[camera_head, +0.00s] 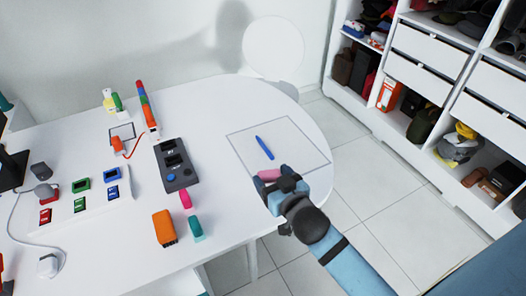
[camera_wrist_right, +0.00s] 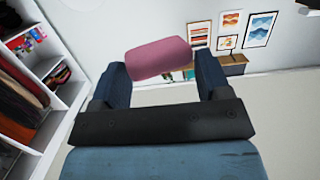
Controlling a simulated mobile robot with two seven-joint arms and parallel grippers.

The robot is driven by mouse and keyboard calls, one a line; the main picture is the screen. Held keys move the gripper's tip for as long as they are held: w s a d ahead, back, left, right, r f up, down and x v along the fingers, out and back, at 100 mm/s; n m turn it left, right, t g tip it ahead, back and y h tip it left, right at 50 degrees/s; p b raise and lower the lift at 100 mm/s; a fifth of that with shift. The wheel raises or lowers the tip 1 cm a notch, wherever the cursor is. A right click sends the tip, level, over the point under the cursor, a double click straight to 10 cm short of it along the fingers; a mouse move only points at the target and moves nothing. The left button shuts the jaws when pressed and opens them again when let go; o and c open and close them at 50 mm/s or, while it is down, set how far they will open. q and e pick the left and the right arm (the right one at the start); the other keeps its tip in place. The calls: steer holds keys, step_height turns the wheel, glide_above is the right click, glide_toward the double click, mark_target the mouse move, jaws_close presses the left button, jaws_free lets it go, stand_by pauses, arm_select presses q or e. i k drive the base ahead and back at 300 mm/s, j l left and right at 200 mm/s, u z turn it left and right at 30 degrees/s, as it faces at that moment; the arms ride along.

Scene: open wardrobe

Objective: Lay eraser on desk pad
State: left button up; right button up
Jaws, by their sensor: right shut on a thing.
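My right gripper (camera_head: 272,182) is shut on a pink eraser (camera_head: 268,175), at the near edge of the desk pad. In the right wrist view the eraser (camera_wrist_right: 157,59) is gripped crosswise between the two fingertips, sticking out beyond them. The desk pad (camera_head: 300,148) is a white, thin-outlined square on the right part of the white table. A blue pen (camera_head: 264,147) lies on its middle. The gripper and eraser cover the pad's near edge; their height above it is hard to tell. My left gripper is not in view.
Left of the pad stand a dark grey device (camera_head: 175,163), a small pink block (camera_head: 185,199), a teal block (camera_head: 195,228) and an orange block (camera_head: 164,228). A round white chair (camera_head: 273,48) is behind the table. An open wardrobe (camera_head: 430,60) stands at right.

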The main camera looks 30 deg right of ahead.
mark_target(302, 152)
steer(key=l+u, duration=0.25)
steer(key=u, duration=0.25)
steer(key=l+u, duration=0.25)
steer(key=u, duration=0.2)
steer(key=k+l+u, duration=0.1)
steer(key=l+u, duration=0.15)
steer(key=l, duration=0.15)
steer(key=k+l+u, duration=0.25)
steer(key=l, duration=0.15)
steer(key=k+l, duration=0.15)
steer(key=l, duration=0.3)
steer(key=k+l+u, duration=0.15)
steer(key=l, duration=0.25)
steer(key=k+l, duration=0.25)
steer(key=l, duration=0.2)
steer(key=k+l+u, duration=0.1)
steer(key=l, duration=0.3)
steer(key=k, duration=0.05)
